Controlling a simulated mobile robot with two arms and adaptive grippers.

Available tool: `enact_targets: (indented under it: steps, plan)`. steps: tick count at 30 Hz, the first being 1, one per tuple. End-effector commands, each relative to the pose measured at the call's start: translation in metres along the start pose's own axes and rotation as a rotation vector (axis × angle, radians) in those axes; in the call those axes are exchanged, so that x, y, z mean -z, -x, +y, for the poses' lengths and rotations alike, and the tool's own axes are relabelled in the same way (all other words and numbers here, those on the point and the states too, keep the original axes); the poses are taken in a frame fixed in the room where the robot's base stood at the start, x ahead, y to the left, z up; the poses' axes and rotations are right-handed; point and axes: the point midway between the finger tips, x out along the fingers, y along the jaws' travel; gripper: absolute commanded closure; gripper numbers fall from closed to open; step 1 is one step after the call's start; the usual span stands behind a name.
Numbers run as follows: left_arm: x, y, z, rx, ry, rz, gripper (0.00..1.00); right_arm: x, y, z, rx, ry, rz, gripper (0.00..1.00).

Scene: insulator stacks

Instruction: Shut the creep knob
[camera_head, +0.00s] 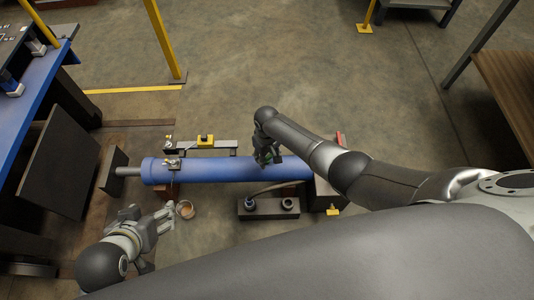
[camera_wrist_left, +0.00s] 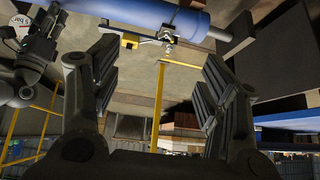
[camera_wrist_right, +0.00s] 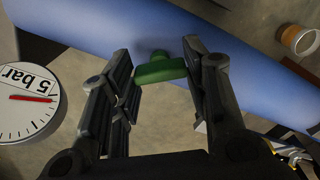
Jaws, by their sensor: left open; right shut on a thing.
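A green knob (camera_wrist_right: 160,72) with a rounded bar-shaped head stands on the side of the long blue cylinder (camera_head: 220,169). In the right wrist view it lies between the fingertips of my right gripper (camera_wrist_right: 158,68), which is shut on it. In the head view my right gripper (camera_head: 267,160) is at the cylinder's right part and mostly hides the knob. My left gripper (camera_head: 168,216) is open and empty, in front of the cylinder's left end. No lettering shows on the knob.
A small copper-coloured cup (camera_head: 186,210) is beside my left gripper. A dark block with round fittings (camera_head: 268,208) lies in front of the cylinder. A round gauge marked 5 bar (camera_wrist_right: 28,100) shows in the right wrist view. A yellow clamp (camera_head: 205,141) sits behind the cylinder.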

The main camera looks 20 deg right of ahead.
Motion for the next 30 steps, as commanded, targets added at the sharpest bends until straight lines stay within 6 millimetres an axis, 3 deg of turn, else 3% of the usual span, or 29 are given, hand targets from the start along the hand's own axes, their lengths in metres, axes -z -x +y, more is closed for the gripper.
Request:
enact_targets:
  steps: [9, 19, 30]
  plan:
    - [-0.066, 0.028, -0.008, 0.016, 0.011, -0.322, 0.32, 0.001, 0.003, -0.002, 0.004, -0.254, 0.001, 0.81]
    - [-0.059, 0.034, -0.008, 0.015, 0.010, -0.311, 0.32, 0.001, 0.002, -0.002, 0.004, -0.500, 0.002, 0.81]
    - [-0.057, 0.036, -0.008, 0.016, 0.010, -0.310, 0.32, 0.001, 0.001, -0.001, 0.002, -0.623, 0.003, 0.81]
